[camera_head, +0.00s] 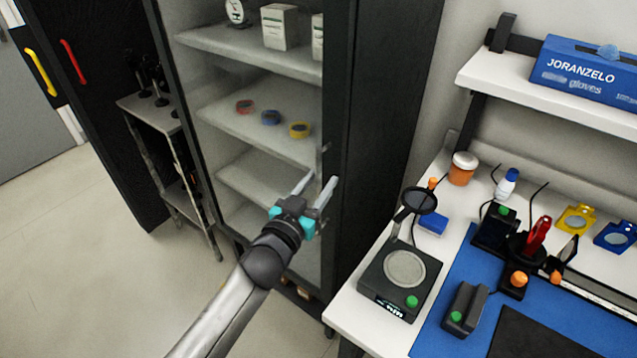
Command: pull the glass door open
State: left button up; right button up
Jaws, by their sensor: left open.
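The glass door (255,165) fronts the tall dark cabinet at top centre. I see the shelves through it, and it looks closed, though the clear pane makes this hard to judge. A small upright handle (324,162) seems to sit at the door's right edge. My left gripper (320,178) is open, its two pale fingers reaching up toward that handle. I cannot tell whether the handle lies between the fingers or whether they touch it. My right gripper is not in view.
The cabinet's dark side (375,130) stands right of the door. A white bench (345,305) with a scale (400,275) and a blue mat (445,310) fills the right. A metal rack (165,150) stands left of the cabinet. Open floor (90,260) lies at lower left.

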pick_arm(q)
jog(key=shift+c, duration=0.3)
grip_shut()
dwell(1.0)
